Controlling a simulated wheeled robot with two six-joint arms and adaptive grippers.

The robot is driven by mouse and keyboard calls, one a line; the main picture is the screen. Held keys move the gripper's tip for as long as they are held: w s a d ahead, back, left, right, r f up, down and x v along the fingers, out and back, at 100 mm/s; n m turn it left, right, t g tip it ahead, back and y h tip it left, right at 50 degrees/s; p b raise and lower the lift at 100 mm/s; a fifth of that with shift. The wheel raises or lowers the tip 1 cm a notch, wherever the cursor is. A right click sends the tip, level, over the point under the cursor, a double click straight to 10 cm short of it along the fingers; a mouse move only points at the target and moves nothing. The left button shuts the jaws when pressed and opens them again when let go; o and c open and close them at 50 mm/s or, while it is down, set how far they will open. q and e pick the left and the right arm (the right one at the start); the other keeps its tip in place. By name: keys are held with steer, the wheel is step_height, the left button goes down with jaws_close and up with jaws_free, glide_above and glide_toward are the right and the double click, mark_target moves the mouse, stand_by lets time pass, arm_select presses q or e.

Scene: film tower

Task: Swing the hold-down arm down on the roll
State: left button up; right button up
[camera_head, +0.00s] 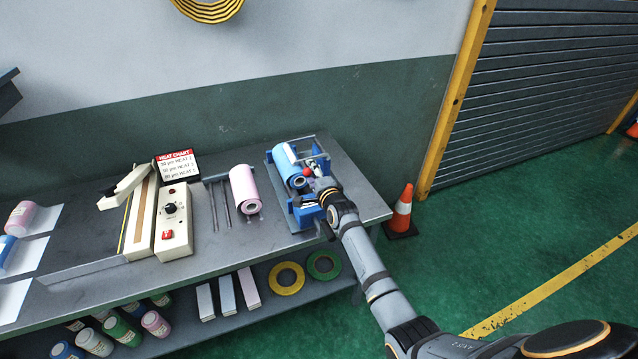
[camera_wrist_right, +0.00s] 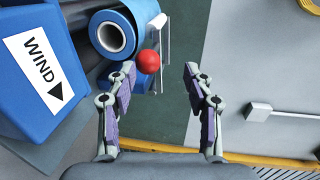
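A light blue film roll (camera_head: 287,166) lies in a blue winding machine (camera_head: 306,216) at the bench's right end. In the right wrist view, the roll's end (camera_wrist_right: 112,37) shows at the upper left. A red ball knob (camera_wrist_right: 149,62), apparently the hold-down arm's handle, sits beside the roll; it also shows in the head view (camera_head: 307,172). The arm itself is hard to make out. My right gripper (camera_wrist_right: 159,68) is open, with the knob near the left fingertip, between the fingers in the picture. I cannot tell whether they touch. My left gripper is not in view.
A blue housing marked WIND (camera_wrist_right: 35,75) stands close left of my right gripper. A pink roll (camera_head: 243,188) lies left of the machine, then a control box (camera_head: 174,238) and a sealer. An orange cone (camera_head: 401,212) stands on the floor at right.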

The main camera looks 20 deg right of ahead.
steer(key=s+r, duration=0.1)
steer(key=s, duration=0.6)
steer(key=shift+s+d+r, duration=0.15)
steer(key=shift+s, duration=0.2)
